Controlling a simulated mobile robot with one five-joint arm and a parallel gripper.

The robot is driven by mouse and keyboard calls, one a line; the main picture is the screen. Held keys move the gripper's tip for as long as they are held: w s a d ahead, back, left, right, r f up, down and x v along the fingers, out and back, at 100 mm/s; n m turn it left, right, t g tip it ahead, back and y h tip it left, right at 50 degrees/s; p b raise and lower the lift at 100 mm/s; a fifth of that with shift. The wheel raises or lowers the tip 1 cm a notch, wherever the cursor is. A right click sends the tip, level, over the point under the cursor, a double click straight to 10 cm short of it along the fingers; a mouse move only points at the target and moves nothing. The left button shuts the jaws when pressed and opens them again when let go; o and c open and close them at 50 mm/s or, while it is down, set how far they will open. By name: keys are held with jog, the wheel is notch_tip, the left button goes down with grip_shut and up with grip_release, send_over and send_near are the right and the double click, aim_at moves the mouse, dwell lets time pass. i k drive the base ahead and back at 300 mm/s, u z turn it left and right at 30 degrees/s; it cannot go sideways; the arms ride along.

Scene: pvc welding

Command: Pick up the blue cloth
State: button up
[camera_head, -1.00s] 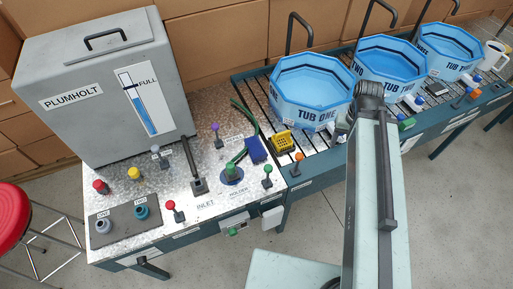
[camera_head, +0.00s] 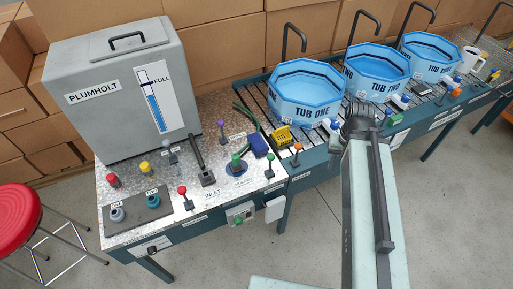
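A dark blue piece that looks like the folded blue cloth (camera_head: 259,147) lies on the metal worktop near its right end. It sits just left of a small yellow basket (camera_head: 283,136) and right of the green-topped holder. My arm rises from the bottom right of the view to a dark joint, which is right of the cloth and well apart from it. My gripper's fingers do not show, so I cannot see whether they hold anything.
A grey PLUMHOLT tank (camera_head: 120,90) stands at the back left. Upright coloured levers crowd the worktop around the cloth. TUB ONE (camera_head: 306,92) and other blue tubs stand on the slatted bench to the right. A red stool (camera_head: 18,212) is at left. Floor in front is clear.

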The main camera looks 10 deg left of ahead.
aim_at(259, 146)
jog(key=u, duration=4.2)
jog(key=k, duration=2)
jog(key=z, duration=0.7)
jog(key=i, duration=1.5)
